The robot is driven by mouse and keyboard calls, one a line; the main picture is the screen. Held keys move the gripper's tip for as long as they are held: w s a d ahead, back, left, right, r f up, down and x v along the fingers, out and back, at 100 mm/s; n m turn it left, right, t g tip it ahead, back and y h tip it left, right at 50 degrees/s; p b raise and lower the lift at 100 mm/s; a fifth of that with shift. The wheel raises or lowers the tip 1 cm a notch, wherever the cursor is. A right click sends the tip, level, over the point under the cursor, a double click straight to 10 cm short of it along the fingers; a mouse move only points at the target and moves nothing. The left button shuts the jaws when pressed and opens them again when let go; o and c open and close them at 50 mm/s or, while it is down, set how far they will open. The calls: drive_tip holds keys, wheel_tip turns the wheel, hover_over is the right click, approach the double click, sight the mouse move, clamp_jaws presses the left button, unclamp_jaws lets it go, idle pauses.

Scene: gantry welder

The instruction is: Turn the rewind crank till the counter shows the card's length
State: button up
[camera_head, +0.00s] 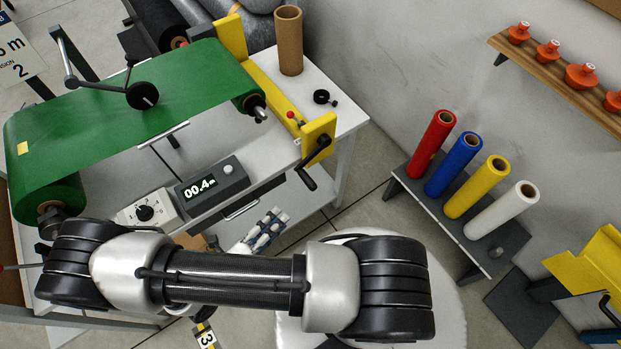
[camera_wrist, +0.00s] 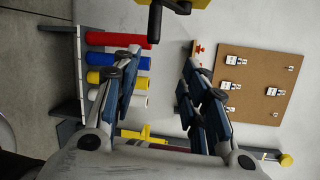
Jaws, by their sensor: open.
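The counter (camera_head: 203,187) sits on the front edge of the machine's table and reads 00.4 m. The rewind crank (camera_head: 312,172) is black and hangs from the yellow bracket (camera_head: 318,130) at the machine's right end. The card (camera_head: 14,55) is cut off at the top left; an "m" and a "2" show, but its full length cannot be read. My gripper (camera_head: 265,232) is open and empty, below and left of the crank in the head view. In the wrist view my gripper (camera_wrist: 160,62) has its fingers spread, with the crank's handle (camera_wrist: 155,32) beyond the fingertips.
Green sheet (camera_head: 150,95) spans the machine's rollers, with a black wheel on an arm resting on it. A dial box (camera_head: 147,212) stands left of the counter. A cardboard tube (camera_head: 289,40) stands behind. A rack (camera_head: 450,225) holds several coloured rolls at right. Floor between is open.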

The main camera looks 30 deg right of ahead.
sight(306, 184)
drive_tip(key=w+d+f+n, duration=0.1)
drive_tip(key=w+d, duration=0.1)
drive_tip(key=d, duration=0.3)
drive_tip(key=w+d+f+n+t+b, duration=0.1)
drive_tip(key=w+d, duration=0.2)
drive_tip(key=d, duration=0.2)
drive_tip(key=w+d+f+t, duration=0.1)
drive_tip(key=w+d, duration=0.1)
drive_tip(key=d, duration=0.3)
drive_tip(key=shift+w+f+n+b, duration=0.2)
drive_tip(key=shift+f+n+b, duration=0.05)
drive_tip(key=shift+n+b, duration=0.15)
clamp_jaws()
